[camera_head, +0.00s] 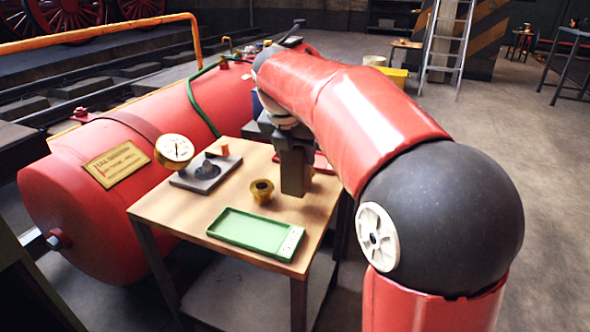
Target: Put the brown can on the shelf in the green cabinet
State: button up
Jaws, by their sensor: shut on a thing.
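My gripper (294,178) is dark grey and points down over the right part of a wooden-topped table. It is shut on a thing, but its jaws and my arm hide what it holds. I cannot make out a brown can for sure in this view. A brass-coloured, flanged cup-like part (262,191) stands on the table just left of my gripper, apart from it. No green cabinet or shelf in one can be made out here.
The table (160,205) also bears a green tray (233,229), a gauge (174,150) and a grey plate with a dark knob (207,170). A large red tank (85,205) lies behind it. A ladder (447,45) stands farther back. Floor at right is open.

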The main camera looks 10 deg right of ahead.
aim_at(295, 167)
jog(key=shift+f+b, duration=0.35)
jog(key=shift+f, duration=1.45)
jog(key=shift+f, duration=0.15)
jog(key=o, duration=1.2)
jog(key=shift+o, duration=0.2)
